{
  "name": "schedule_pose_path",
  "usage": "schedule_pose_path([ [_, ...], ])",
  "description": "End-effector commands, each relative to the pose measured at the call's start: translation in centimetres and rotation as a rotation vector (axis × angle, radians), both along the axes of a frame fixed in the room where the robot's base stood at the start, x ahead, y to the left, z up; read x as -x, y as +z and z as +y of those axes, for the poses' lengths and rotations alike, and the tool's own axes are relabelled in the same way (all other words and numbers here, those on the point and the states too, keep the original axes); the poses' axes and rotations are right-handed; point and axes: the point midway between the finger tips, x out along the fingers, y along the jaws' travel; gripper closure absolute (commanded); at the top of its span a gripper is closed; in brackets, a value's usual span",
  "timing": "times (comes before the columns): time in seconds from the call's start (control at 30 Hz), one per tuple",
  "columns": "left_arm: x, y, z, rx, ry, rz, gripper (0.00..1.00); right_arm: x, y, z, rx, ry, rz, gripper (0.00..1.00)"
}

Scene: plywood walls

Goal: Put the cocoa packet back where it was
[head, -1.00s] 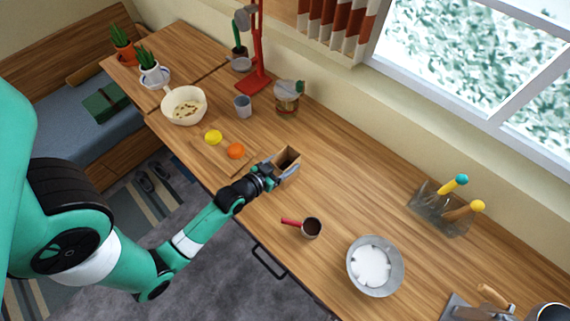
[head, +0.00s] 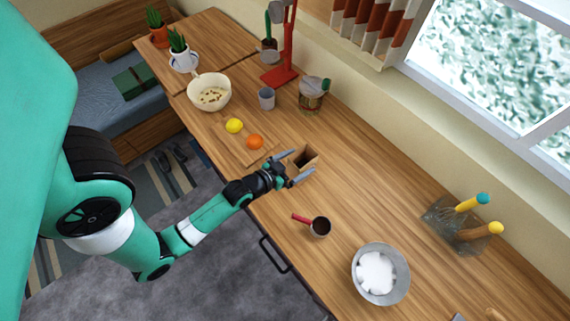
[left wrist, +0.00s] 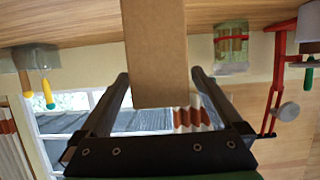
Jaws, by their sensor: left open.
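A brown open-topped carton (head: 304,155), which I take to be the cocoa packet, stands on the wooden counter with a dark inside. My left gripper (head: 301,163) is open, with one finger on each side of the carton. In the left wrist view the carton (left wrist: 156,55) lies between the two spread fingers, with a visible gap on each side near the tips. The carton's base is partly hidden by the gripper in the head view. My right gripper is not in view.
A lemon (head: 234,125) and an orange (head: 255,142) lie left of the carton. A red-handled cup (head: 320,227) and a metal bowl (head: 381,274) with white contents stand nearer the front. A jar (head: 313,95) stands behind. The counter right of the carton is clear.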

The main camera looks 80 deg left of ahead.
Motion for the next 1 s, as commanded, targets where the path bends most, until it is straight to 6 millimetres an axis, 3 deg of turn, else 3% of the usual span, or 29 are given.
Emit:
schedule_pose_path([
  [0.2, 4.6, 2.0, -2.4, 0.001, 0.002, 0.003, 0.00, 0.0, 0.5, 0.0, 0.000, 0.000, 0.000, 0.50],
  [0.43, 7.8, 3.3, -4.1, 0.001, 0.001, 0.001, 0.00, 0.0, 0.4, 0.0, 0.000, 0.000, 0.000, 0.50],
  [0.9, 8.2, 3.7, -4.4, -0.001, 0.000, -0.002, 0.00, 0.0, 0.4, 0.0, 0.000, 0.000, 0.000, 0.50],
  [1.0, 6.8, 4.8, -4.0, -0.018, -0.016, -0.028, 0.00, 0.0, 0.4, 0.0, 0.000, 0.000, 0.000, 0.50],
])
